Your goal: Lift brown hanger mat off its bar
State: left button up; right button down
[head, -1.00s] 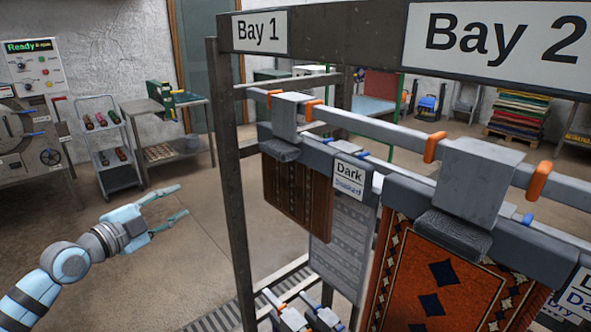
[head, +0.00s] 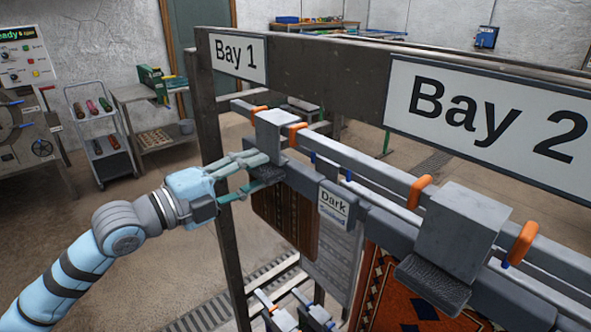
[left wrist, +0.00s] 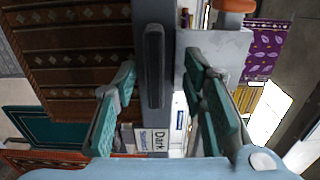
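The brown hanger mat (head: 284,215) hangs in Bay 1 from a grey hanger. The hanger's hook block (head: 276,135) sits over the bar (head: 345,160) between orange pegs. My left gripper (head: 256,172) is at the hanger's near side, fingers pointing at the block and its dark grip pad. In the left wrist view the mat (left wrist: 75,50) is at upper left. The open fingers (left wrist: 158,100) lie either side of the dark grip pad (left wrist: 154,65), with gaps showing. Contact cannot be told in the head view. My right gripper is out of view.
The Bay 1 post (head: 215,190) stands just behind my left arm. An orange patterned mat (head: 385,290) hangs in Bay 2 from another hanger (head: 450,245). A "Dark" tag (head: 334,204) sits between them.

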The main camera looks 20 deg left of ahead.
pick_arm(q)
jog(key=shift+w+f, duration=0.4)
jog(key=shift+w, duration=0.4)
jog(key=shift+c, duration=0.8)
jog(key=shift+s+r, duration=0.2)
jog(key=shift+s, duration=0.3)
grip_shut()
jog(key=shift+w, duration=0.1)
